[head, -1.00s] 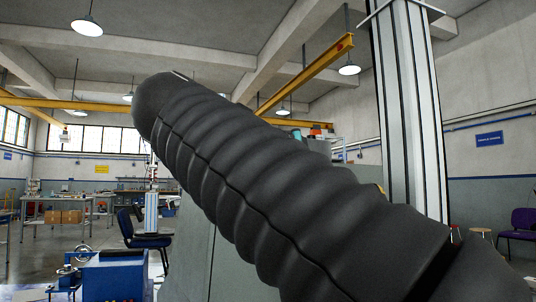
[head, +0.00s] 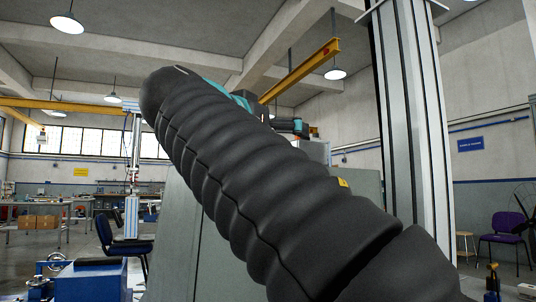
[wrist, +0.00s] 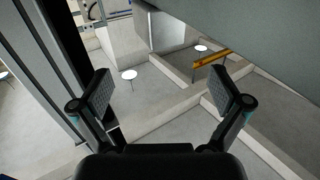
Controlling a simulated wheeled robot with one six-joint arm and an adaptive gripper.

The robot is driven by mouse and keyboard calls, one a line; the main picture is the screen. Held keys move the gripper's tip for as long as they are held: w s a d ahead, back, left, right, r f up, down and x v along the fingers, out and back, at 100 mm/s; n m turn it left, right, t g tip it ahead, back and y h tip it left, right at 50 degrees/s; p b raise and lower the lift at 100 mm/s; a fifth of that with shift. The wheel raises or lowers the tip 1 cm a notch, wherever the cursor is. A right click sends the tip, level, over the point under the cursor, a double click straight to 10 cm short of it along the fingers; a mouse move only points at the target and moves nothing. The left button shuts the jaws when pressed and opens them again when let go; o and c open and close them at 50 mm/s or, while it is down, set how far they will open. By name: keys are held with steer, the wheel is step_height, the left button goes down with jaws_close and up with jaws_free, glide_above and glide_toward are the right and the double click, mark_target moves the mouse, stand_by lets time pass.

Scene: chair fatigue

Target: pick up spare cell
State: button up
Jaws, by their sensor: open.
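The spare cell is not visible in either view. My gripper (wrist: 166,100) shows in the wrist view, with its two fingers spread wide apart and nothing between them. Beyond the fingers the wrist view shows ceiling beams and lamps. In the head view my own dark, ribbed arm cover fills the middle and hides much of what lies behind it. My gripper cannot be made out in the head view.
A blue machine block (head: 92,281) stands at the lower left. A dark blue chair (head: 124,243) is behind it. A grey-green cabinet (head: 180,235) stands behind my arm. A purple chair (head: 507,228) is at the right. Workbenches (head: 40,226) line the far left.

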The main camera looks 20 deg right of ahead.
mark_target(302, 144)
steer(key=shift+f+p+x, duration=0.15)
steer(key=shift+p+x, duration=0.15)
steer(key=shift+x, duration=2.1)
steer(key=shift+f+p+x, duration=0.2)
steer(key=shift+p+x, duration=0.1)
steer(key=shift+x, duration=2.15)
steer(key=shift+s+d, duration=0.1)
steer(key=shift+s, duration=0.05)
jaws_close()
